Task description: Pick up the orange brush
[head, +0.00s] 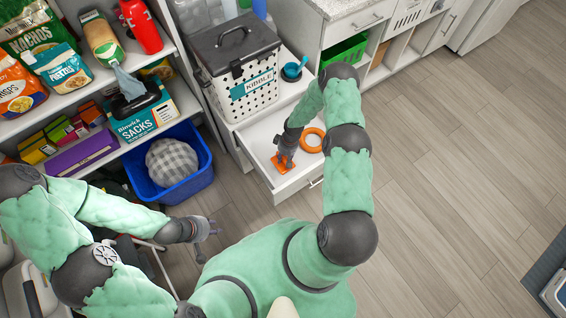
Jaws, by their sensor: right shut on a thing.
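The orange brush (279,165) is in the open white drawer, near the drawer's left side. My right gripper (286,163) reaches down into the drawer and is shut on the brush, covering part of it. I cannot tell whether the brush touches the drawer floor. My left gripper (210,243) is over the floor at the lower left, with its fingers apart and nothing between them.
An orange ring (303,138) lies in the drawer beside the brush. A kibble bin (236,100) and a blue bowl (292,72) stand on the surface behind. A blue basket (200,172) with a grey checked cushion (172,162) is at left. Wood floor is clear at right.

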